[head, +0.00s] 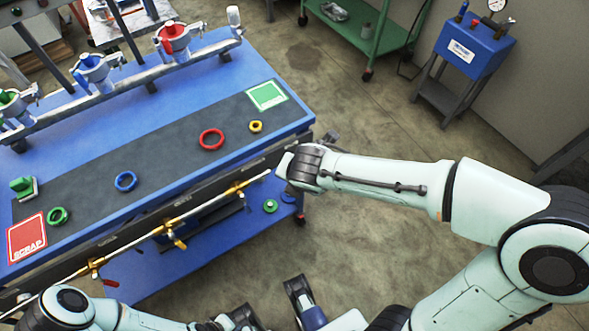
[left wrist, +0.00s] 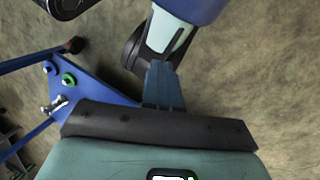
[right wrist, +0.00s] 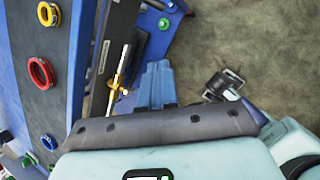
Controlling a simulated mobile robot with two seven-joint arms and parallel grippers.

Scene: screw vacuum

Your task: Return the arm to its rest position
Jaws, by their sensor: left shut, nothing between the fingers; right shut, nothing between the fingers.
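My right arm reaches in from the right in the head view, and its dark wrist (head: 305,167) is just off the blue bench's near right corner. The blue fingers of my right gripper (right wrist: 157,82) are together and empty in the right wrist view, over the floor beside the bench. My left arm (head: 75,308) is low at the bottom left of the head view, in front of the bench. The blue fingers of my left gripper (left wrist: 163,83) are together and empty in the left wrist view, above the floor. I cannot make out either gripper's fingertips in the head view.
The blue bench (head: 222,72) carries a red ring (head: 211,139), a yellow ring (head: 256,127), a blue ring (head: 125,181) and a green ring (head: 58,216). A brass-fitted pipe (head: 190,212) runs along its front. A blue machine (head: 470,48) and green cart (head: 362,38) stand behind, with open floor between.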

